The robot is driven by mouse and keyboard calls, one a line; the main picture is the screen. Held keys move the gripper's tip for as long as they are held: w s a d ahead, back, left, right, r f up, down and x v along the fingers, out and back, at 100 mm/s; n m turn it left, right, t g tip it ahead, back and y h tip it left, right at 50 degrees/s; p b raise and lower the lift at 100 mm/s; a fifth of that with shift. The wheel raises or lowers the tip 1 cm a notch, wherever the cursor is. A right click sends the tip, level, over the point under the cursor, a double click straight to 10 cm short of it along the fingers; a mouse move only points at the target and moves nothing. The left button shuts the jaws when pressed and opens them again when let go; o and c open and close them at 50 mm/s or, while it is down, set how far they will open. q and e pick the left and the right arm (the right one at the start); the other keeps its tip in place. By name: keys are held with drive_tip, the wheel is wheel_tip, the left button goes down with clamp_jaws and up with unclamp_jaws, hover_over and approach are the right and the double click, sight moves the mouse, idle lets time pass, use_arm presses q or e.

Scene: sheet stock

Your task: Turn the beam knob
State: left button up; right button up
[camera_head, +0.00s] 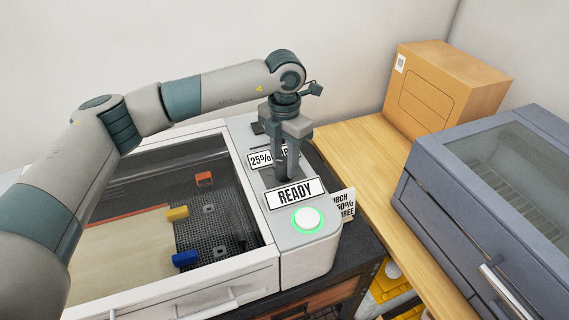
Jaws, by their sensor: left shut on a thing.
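The beam knob is hidden under my left gripper (287,174), which points straight down at the control panel (310,245) on the right side of a white machine. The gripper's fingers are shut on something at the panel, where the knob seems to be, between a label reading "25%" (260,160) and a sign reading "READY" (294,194). The label is partly covered by the fingers. A white round button (308,217) with a lit green ring is in front of the sign. My right gripper is not in view.
A card with text (344,206) stands at the panel's right edge. A cardboard box (440,90) and a grey-blue cabinet (480,210) stand to the right on a wooden top.

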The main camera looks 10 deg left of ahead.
use_arm(q)
drive_tip(key=m+b, duration=0.6)
drive_tip(key=b, duration=0.3)
drive_tip(key=shift+f+b, duration=0.2)
drive_tip(key=shift+b, duration=0.2)
drive_tip(key=shift+r+m+b, duration=0.25)
drive_tip(key=shift+m+b, duration=0.45)
drive_tip(key=shift+b, duration=0.05)
drive_tip(key=o, duration=1)
drive_tip(key=shift+o, duration=0.2)
drive_tip(key=shift+r, duration=0.1)
